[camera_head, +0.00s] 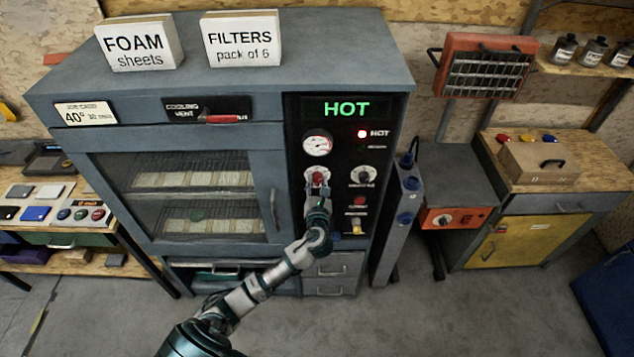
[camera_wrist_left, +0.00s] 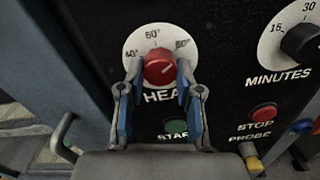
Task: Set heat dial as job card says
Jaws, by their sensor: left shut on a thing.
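The red heat dial (camera_head: 317,174) is on the black control panel of a grey oven cabinet. In the left wrist view the red knob (camera_wrist_left: 159,67) has a white scale marked 40°, 60° and 80°, and its pale pointer line slants to the upper right, toward the 80° side. The job card (camera_head: 86,113) at the cabinet's upper left reads 40° and 30 mins. My left gripper (camera_head: 318,190) is shut on the knob, with one fingertip on each side of it in the left wrist view (camera_wrist_left: 157,76). My right gripper is not in view.
The minutes dial (camera_wrist_left: 301,42) is right of the heat dial. The green start button (camera_wrist_left: 176,128) is just below, and the red stop button (camera_wrist_left: 263,115) lower right. A glass door (camera_head: 190,190) is left.

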